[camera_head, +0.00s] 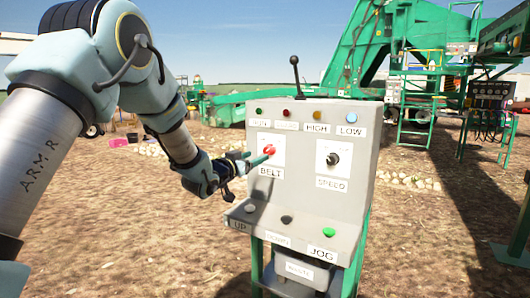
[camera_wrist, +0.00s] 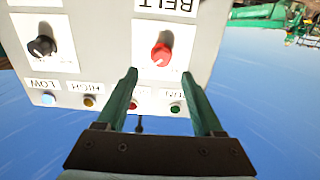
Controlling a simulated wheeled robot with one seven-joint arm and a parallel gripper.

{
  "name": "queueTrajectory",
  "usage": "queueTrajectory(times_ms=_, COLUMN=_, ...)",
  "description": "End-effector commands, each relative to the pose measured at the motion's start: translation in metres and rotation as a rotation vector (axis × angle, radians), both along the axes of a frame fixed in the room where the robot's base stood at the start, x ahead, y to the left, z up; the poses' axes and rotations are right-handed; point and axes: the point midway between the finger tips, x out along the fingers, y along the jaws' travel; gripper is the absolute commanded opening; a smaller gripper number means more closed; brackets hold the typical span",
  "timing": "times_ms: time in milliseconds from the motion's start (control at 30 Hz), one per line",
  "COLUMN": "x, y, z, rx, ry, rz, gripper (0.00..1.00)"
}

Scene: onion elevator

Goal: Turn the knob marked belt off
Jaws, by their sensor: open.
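The red knob (camera_head: 270,149) sits on a white plate above the BELT label (camera_head: 270,171) on the grey control panel (camera_head: 365,172). My gripper (camera_head: 259,157) is in front of the panel at this knob, with its green fingers pointing at it. In the wrist view, which shows the panel upside down, the red knob (camera_wrist: 161,55) appears just beyond and between the two open fingertips (camera_wrist: 160,77). The fingers are apart and hold nothing. Whether a fingertip touches the knob I cannot tell. The knob's small position marks are too small to read.
A black SPEED knob (camera_head: 332,159) is to the right, with a row of coloured lights (camera_head: 304,114) above. A black lever (camera_head: 296,77) stands on top. A lower shelf holds buttons, including a green JOG button (camera_head: 328,232). Green machinery (camera_head: 408,40) stands behind.

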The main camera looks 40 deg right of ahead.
Motion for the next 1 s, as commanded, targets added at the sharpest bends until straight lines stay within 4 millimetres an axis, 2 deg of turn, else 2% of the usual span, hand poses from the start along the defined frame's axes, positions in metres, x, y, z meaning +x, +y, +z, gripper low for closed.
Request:
queueTrajectory(times_ms=100, x=0.006, y=-0.023, z=0.002, rx=0.000, ry=0.000, rz=0.000, gripper=0.69)
queueTrajectory(times_ms=333, x=0.015, y=-0.055, z=0.001, rx=0.001, ry=0.000, rz=0.001, gripper=0.69)
queueTrajectory(times_ms=500, x=0.018, y=-0.064, z=0.000, rx=0.001, ry=0.000, rz=0.002, gripper=0.69)
queueTrajectory(times_ms=767, x=0.018, y=-0.065, z=0.000, rx=0.001, ry=0.000, rz=0.003, gripper=0.69)
queueTrajectory(times_ms=1000, x=0.018, y=-0.065, z=0.000, rx=0.001, ry=0.000, rz=0.003, gripper=0.44)
